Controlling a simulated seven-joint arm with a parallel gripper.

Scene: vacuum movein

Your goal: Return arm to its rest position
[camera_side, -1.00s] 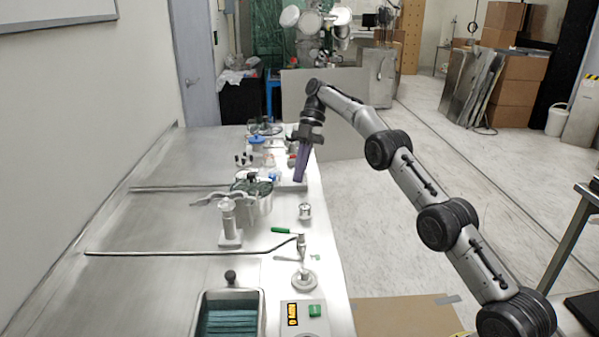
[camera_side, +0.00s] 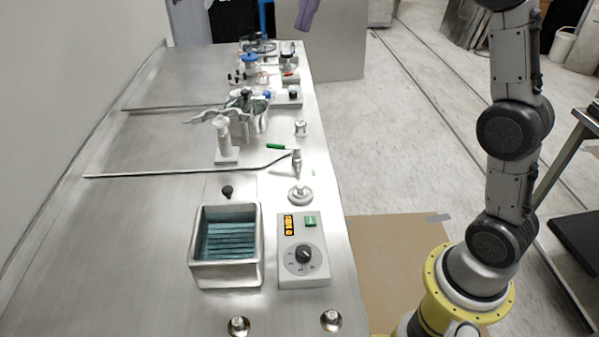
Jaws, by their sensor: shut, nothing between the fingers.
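Only the purple fingers of my gripper (camera_side: 304,18) show, at the top edge of the side view, pointing down. They are shut and hold nothing. The rest of the gripper is cut off by the top of the picture. My arm (camera_side: 514,130) stands nearly upright at the right, on its yellow base (camera_side: 445,300), beside the steel bench (camera_side: 120,245). The fingers appear near the far right end of the bench, but their height and distance cannot be told.
On the bench are a metal tank (camera_side: 227,245) with teal contents, a control box (camera_side: 303,262), a white clamp stand (camera_side: 224,140), a valve with a green handle (camera_side: 279,147) and several small vessels. Bare floor (camera_side: 400,150) lies between bench and arm. A dark-topped table (camera_side: 580,232) stands at the far right.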

